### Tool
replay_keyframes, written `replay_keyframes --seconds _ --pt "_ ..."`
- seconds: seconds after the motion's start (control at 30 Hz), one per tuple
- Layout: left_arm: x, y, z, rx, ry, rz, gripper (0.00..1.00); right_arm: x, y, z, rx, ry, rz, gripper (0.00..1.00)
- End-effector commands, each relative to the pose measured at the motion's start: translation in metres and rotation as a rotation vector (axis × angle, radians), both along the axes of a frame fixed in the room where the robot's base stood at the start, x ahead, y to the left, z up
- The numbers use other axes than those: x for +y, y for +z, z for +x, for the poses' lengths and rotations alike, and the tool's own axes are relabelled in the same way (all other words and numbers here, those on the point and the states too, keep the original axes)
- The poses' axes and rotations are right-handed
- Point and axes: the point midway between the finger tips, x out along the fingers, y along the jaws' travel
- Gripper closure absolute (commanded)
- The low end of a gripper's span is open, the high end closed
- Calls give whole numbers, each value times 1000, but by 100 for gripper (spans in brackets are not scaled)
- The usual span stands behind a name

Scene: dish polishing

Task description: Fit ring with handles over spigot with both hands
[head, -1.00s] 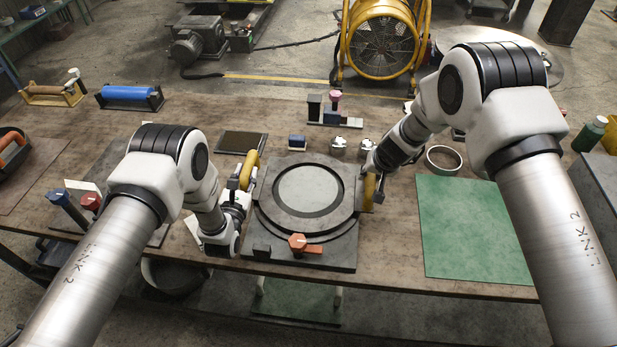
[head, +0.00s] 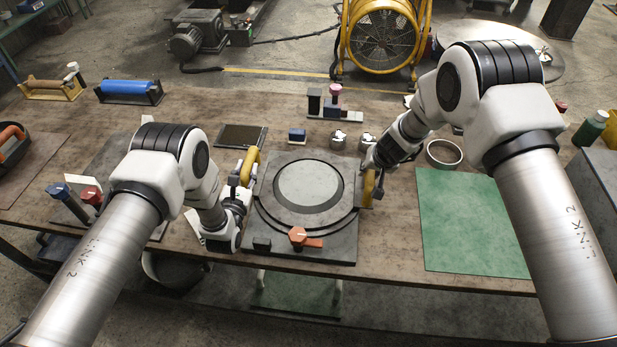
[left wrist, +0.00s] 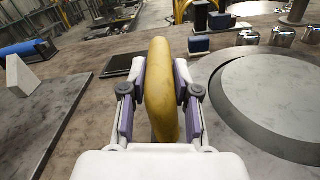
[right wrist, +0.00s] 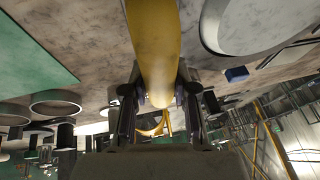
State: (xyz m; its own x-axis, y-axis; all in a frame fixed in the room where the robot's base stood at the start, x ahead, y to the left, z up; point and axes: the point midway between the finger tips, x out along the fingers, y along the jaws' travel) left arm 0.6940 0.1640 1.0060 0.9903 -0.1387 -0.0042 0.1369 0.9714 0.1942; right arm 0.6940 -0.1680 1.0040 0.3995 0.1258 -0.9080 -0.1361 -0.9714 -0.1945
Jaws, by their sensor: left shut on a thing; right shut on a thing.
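The grey ring (head: 264,178) has a yellow handle on each side and is above the dark square base. The spigot's pale round top (head: 310,183) shows inside its opening, with a dark band around it, widest at the near side. I cannot tell whether the ring rests on the base or hangs above it. My left gripper (head: 243,182) is shut on the left yellow handle (left wrist: 158,90). My right gripper (head: 371,187) is shut on the right yellow handle (right wrist: 155,50). The spigot's top also shows in the left wrist view (left wrist: 275,95).
An orange-knobbed clamp (head: 298,236) sits at the base's near edge. A green mat (head: 470,220) and a metal hoop (head: 444,153) lie to the right. A blue block (head: 297,135) and shiny metal pieces (head: 338,139) stand behind. A dark tray (head: 240,136) lies back left.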

Motion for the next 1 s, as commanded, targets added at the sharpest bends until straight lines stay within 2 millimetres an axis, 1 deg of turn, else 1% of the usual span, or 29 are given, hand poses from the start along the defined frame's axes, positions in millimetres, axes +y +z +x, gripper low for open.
replay_keyframes --seconds 0.03,0.37,0.4,0.43,0.47,0.67,0.7,0.83,0.93,1.0 --pt "3 2 1 -6 7 1 100 -2 4 4 -11 -5 -3 100" --pt "3 2 1 -7 7 1 100 -2 4 4 -11 -5 -3 100" --pt "3 2 1 -6 7 1 60 -2 4 4 -11 -5 -3 100" --pt "3 2 1 -6 7 1 49 -2 4 4 -11 -5 -3 100" --pt "3 2 1 -6 6 1 41 -2 4 4 -10 -5 -1 100" --pt "1 1 1 -3 4 1 41 -1 3 3 -8 -2 -1 100" --pt "1 -4 -1 8 3 1 41 -1 -1 1 -2 -2 -1 100" --pt "2 -4 -6 7 1 1 41 -1 -1 1 -2 -1 -1 100" --pt "3 -3 -19 7 1 1 41 0 0 1 -2 1 -1 100" --pt "6 -3 -35 8 2 1 41 0 0 1 -3 0 -1 100"
